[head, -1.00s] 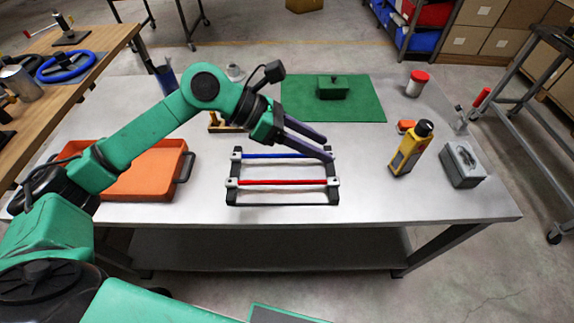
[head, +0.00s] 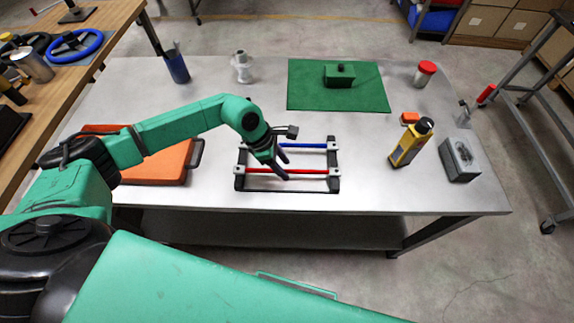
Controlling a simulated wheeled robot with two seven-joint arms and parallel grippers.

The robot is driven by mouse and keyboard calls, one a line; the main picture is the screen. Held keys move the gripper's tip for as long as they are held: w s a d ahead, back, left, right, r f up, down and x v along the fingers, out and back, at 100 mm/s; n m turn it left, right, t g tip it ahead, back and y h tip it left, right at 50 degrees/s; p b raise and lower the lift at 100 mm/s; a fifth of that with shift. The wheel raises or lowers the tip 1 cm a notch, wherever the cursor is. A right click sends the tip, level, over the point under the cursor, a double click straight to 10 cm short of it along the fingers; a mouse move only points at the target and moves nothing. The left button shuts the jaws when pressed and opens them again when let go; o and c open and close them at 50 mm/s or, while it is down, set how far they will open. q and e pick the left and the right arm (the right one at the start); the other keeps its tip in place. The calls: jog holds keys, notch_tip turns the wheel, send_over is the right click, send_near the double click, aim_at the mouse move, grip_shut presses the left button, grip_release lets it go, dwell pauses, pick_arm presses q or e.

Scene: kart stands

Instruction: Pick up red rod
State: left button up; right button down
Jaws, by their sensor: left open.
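The red rod (head: 306,171) lies across the front of a small black rack with grey end clamps, on the steel table. A blue rod (head: 313,145) lies parallel behind it in the same rack (head: 334,185). My left gripper (head: 285,168) is open and points down over the left half of the red rod. Its fingers overlap the rod in the head view and hide a small part of it. I cannot tell whether they touch the rod. My right gripper is not in view.
An orange tray (head: 160,174) lies left of the rack, partly behind my left arm. A green mat (head: 310,98) lies behind. The table's front edge is close to the rack.

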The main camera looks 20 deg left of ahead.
pick_arm(q)
jog(key=shift+w+d+f, duration=0.1)
jog(key=shift+f, duration=0.15)
grip_shut()
jog(key=shift+r, duration=0.1)
dwell(1.1)
